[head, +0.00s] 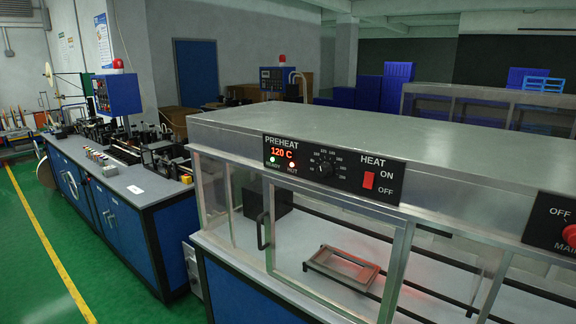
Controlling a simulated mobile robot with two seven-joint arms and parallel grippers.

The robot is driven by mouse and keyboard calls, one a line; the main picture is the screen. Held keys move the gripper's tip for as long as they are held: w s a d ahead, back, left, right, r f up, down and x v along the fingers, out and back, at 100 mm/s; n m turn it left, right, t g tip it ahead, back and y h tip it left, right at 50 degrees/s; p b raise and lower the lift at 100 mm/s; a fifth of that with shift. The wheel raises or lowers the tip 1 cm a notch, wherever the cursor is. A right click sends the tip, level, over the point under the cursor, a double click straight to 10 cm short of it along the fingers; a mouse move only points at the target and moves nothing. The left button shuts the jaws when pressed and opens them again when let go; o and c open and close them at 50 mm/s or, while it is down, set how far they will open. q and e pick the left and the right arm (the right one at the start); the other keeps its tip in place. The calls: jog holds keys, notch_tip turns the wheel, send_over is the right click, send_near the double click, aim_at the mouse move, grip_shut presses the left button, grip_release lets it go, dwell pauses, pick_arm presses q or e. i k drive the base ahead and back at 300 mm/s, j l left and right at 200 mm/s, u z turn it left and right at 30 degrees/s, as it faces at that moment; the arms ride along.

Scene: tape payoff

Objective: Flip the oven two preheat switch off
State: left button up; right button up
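The oven (310,130) is a long metal-topped cabinet with clear windows, filling the right half of the head view. Its black preheat panel (345,187) carries a red display reading 120 C, a round dial (324,165) and two small lamps labelled READY and HOT, both lit. The red heat switch (368,180) sits at the panel's right, beside the ON and OFF labels. Its exact tilt is too small to tell. No label marks this oven as number two. Neither of my grippers shows in the view.
A second panel with a red knob (569,235) is cut off at the right edge. A metal frame (341,270) lies inside the oven under a reddish glow. A door handle (262,231) sticks out in front. Green floor (35,260) is clear at the left, beside a blue machine bench (130,225).

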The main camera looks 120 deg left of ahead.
aim_at(369, 178)
jog(key=u, duration=3.75)
